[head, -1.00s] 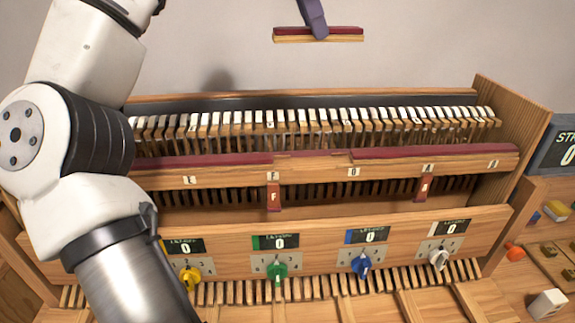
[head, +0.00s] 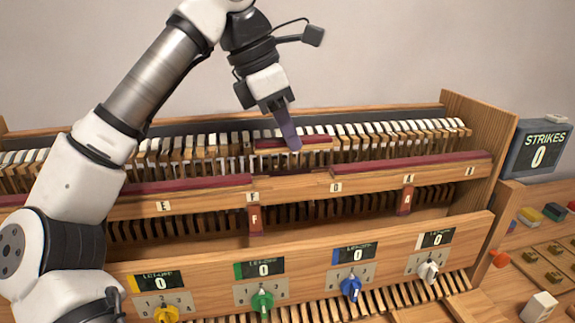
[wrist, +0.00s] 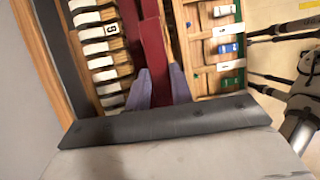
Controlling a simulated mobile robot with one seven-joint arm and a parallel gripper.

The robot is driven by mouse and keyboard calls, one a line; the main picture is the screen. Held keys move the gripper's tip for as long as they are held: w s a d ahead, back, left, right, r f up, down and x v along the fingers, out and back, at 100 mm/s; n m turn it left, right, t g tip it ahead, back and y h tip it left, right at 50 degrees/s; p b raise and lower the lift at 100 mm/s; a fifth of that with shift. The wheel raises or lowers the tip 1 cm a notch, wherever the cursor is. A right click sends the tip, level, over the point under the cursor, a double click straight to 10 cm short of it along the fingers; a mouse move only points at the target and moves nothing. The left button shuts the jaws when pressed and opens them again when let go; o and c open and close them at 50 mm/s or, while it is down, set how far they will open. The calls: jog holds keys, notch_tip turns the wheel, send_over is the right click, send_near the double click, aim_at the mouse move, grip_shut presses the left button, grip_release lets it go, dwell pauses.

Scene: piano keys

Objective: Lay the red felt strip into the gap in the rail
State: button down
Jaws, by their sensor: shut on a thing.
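My gripper (head: 293,146) is shut on the red felt strip (head: 318,139), which has a pale wooden underside. In the head view the strip is held roughly level in front of the hammer row, above and behind the gap (head: 288,181) in the rail (head: 310,191). The gap lies between the left red felt (head: 190,185) and the right red felt (head: 420,166). In the wrist view the strip (wrist: 154,50) runs between my two purple fingers (wrist: 160,88). I cannot tell its exact height over the rail.
White-topped hammers (head: 380,128) line the back of the case. Below the rail is a panel with yellow, green (head: 262,301), blue and white knobs. Two red tabs hang from the rail. A "STRIKES 0" display (head: 537,148) stands at right.

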aim_at(282, 150)
jog(key=shift+f, duration=2.85)
jog(key=shift+f, duration=0.1)
jog(key=c, duration=1.2)
grip_release()
jog(key=shift+c, duration=0.2)
jog(key=shift+r+p, duration=0.25)
jog(key=shift+p, duration=0.1)
jog(key=v, duration=1.2)
jog(key=shift+f, duration=0.1)
